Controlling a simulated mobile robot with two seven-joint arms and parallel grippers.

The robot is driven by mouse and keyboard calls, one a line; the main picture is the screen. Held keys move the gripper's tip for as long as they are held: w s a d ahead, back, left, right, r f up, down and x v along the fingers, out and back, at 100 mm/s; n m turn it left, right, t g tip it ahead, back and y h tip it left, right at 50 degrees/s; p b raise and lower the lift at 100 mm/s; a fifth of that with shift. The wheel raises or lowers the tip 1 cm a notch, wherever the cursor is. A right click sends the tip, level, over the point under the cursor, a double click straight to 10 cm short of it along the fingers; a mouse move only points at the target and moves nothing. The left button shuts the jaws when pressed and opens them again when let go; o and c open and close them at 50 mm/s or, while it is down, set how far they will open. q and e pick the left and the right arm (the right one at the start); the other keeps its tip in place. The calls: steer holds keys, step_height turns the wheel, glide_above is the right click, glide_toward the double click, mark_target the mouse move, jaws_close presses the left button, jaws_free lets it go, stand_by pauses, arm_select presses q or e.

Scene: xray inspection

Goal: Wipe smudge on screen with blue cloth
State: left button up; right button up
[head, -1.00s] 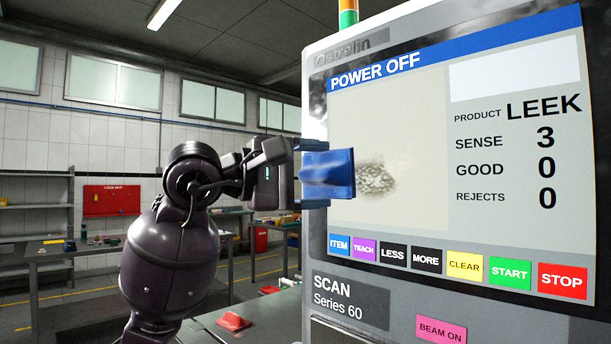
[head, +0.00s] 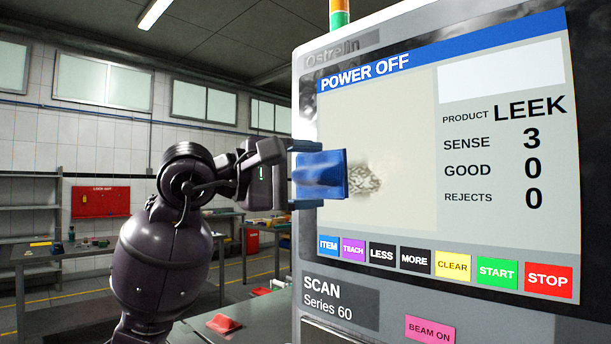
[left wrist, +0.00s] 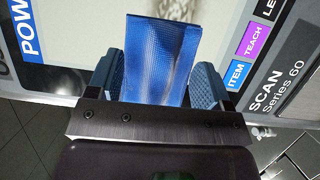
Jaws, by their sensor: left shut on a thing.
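The screen (head: 400,120) of the inspection machine reads POWER OFF and shows a grey smudge (head: 366,180) at its lower left part. My left gripper (head: 296,174) is shut on the blue cloth (head: 322,174) at the screen's left edge. The cloth lies just left of the smudge and seems to overlap its left end. I cannot tell whether it touches the screen. In the left wrist view the cloth (left wrist: 162,58) stands up between the two fingers, with the screen behind it. My right gripper is not in view.
Coloured buttons (head: 440,266) run along the screen's bottom, with a pink BEAM ON button (head: 430,330) below. A red object (head: 224,323) lies on a table at the lower left. Shelves (head: 30,215) and a red board (head: 100,201) stand far back.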

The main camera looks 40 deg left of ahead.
arm_select(q)
steer(key=shift+w, duration=0.15)
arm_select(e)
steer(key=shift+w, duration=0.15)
arm_select(q)
steer(key=shift+w, duration=0.2)
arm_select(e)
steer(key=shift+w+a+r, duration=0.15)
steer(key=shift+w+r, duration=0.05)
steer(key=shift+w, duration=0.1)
arm_select(q)
steer(key=shift+w, duration=0.1)
steer(key=shift+w, duration=0.25)
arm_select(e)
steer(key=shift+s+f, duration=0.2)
